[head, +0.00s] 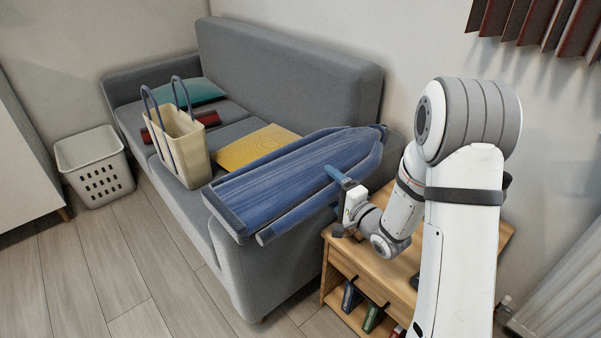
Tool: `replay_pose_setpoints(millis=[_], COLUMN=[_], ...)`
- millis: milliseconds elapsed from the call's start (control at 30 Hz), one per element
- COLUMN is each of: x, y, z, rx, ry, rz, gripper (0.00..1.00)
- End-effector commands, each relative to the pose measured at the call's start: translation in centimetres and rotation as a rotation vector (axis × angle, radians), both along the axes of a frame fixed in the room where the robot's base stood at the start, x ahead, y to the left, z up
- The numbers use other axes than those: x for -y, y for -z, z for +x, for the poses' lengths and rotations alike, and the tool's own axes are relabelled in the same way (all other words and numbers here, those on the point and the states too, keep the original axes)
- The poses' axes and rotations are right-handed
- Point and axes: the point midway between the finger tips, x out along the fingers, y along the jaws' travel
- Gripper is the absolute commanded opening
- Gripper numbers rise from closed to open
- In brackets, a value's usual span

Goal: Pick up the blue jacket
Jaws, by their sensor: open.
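The blue jacket (292,180) lies spread flat over the right armrest end of the grey sofa. Its hem end hangs past the front edge of the sofa, and one sleeve lies along its near side. My gripper (338,175) is open at the near right part of the jacket, with its blue fingertip over or against the sleeve. I cannot tell whether any cloth lies between the fingers, as one finger is mostly hidden.
The grey sofa (247,277) holds a cream tote bag (183,148), a yellow cushion (256,147), a teal cushion (190,93) and a red item (208,119). A wooden side table (338,262) with books stands below my arm. A white laundry basket (95,165) stands left; the floor in front is clear.

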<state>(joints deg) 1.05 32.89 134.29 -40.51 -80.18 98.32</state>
Motion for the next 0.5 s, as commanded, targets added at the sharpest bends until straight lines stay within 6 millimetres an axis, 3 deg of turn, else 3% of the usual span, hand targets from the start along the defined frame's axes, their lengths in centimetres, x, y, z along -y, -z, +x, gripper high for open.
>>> replay_pose_setpoints(millis=[67,500], x=[0.03,0.10], y=[-0.02,0.00], z=[-0.01,-0.02], rx=[0.000,0.000], ry=[0.000,0.001], rz=[0.000,0.000], gripper=[0.77,0.41])
